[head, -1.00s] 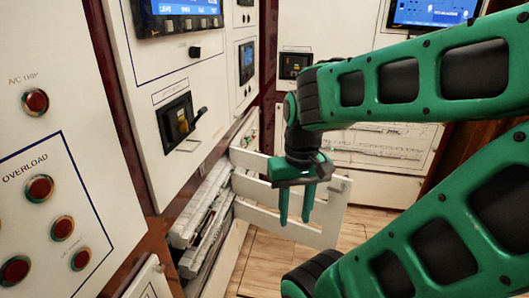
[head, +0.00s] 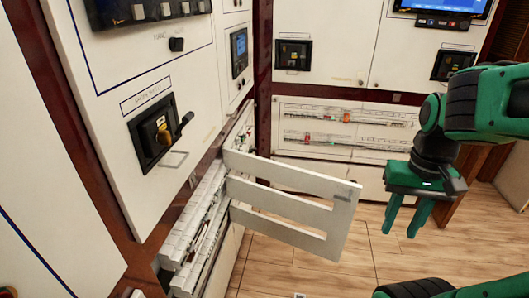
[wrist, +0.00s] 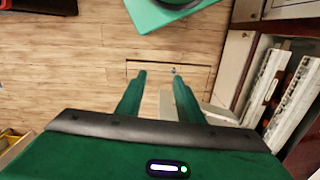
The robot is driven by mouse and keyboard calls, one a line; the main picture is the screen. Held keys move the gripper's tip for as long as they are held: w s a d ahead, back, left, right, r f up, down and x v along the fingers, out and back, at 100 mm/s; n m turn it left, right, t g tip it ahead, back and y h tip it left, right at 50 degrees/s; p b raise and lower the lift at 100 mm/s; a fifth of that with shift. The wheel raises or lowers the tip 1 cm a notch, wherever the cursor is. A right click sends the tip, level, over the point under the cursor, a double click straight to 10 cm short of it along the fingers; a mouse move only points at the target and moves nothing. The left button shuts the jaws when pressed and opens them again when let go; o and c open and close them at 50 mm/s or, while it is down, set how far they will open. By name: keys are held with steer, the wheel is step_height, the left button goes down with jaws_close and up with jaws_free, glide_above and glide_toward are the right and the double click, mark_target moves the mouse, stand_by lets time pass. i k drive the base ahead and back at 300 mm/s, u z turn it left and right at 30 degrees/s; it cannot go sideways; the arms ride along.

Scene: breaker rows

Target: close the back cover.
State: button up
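A white slotted cover (head: 347,210) stands swung open in the head view, sticking out from the left cabinet over the floor. Its left end is at the breaker rows (head: 200,225), which are exposed. I take it for the back cover. My gripper (head: 401,230) is to the right of the cover's free end, apart from it in the picture, with its fingers pointing down. The fingers are spread and hold nothing. In the wrist view, the fingers point over the wooden floor, and a pale part, perhaps the cover, shows beside the right finger.
Another breaker panel (head: 345,128) is on the back wall. My lower arm link fills the bottom right corner. The wooden floor (head: 310,275) is clear.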

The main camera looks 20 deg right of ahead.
mark_target(336, 220)
steer(key=z, duration=0.3)
steer(key=k, duration=0.65)
steer(key=z, duration=0.5)
steer(key=k, duration=0.65)
steer(key=z, duration=0.6)
steer(key=i, duration=1.05)
steer(key=u, duration=0.55)
steer(key=i, duration=0.8)
steer(key=u, duration=0.55)
